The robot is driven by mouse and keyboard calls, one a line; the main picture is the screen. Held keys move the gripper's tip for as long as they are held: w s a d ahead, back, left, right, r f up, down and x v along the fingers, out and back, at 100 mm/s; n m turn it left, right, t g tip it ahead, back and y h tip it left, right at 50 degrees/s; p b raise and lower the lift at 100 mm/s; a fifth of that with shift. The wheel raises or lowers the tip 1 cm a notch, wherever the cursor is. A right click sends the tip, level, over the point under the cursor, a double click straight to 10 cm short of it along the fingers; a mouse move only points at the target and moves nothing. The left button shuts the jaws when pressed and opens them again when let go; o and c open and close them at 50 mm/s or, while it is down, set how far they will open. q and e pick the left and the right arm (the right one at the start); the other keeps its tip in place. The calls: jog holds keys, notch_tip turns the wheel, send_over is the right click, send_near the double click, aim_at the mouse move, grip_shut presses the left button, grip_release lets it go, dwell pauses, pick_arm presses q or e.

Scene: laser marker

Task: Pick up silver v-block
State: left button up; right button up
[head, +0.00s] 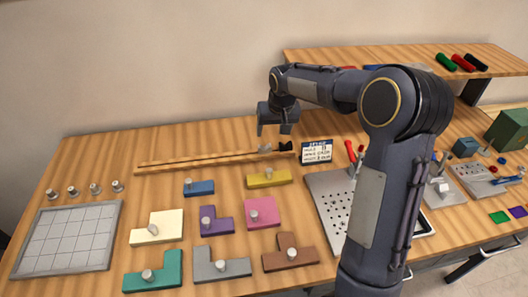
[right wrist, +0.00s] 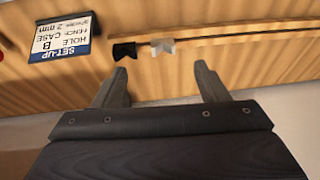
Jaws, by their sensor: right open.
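The silver v-block (head: 265,148) is a small light grey notched piece at the back of the table, by the long wooden strip. In the right wrist view the silver v-block (right wrist: 163,46) lies ahead of the gap between my fingers. My right gripper (head: 273,133) hangs over the back of the table, fingers down, close to the block in the picture. In the right wrist view my right gripper (right wrist: 159,70) is open with nothing between its fingers. My left gripper is not in view.
A black v-block (head: 286,146) sits just right of the silver one. A setup card (head: 316,151) stands further right. The wooden strip (head: 205,162) runs along the back. Coloured knobbed blocks, including a yellow one (head: 268,177), lie in front. A shelf (head: 420,68) rises at the back right.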

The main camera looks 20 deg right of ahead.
send_near(264, 148)
jog(key=shift+h, duration=0.3)
jog(key=p+x, duration=0.1)
jog(key=x, duration=0.2)
jog(key=p+x, duration=0.1)
jog(key=x, duration=0.2)
jog(key=shift+a+f, duration=0.15)
jog(key=shift+f, duration=0.05)
jog(key=shift+w+f, duration=0.2)
jog(key=shift+f, duration=0.3)
jog(key=c, duration=1.1)
jog(key=shift+r, duration=0.1)
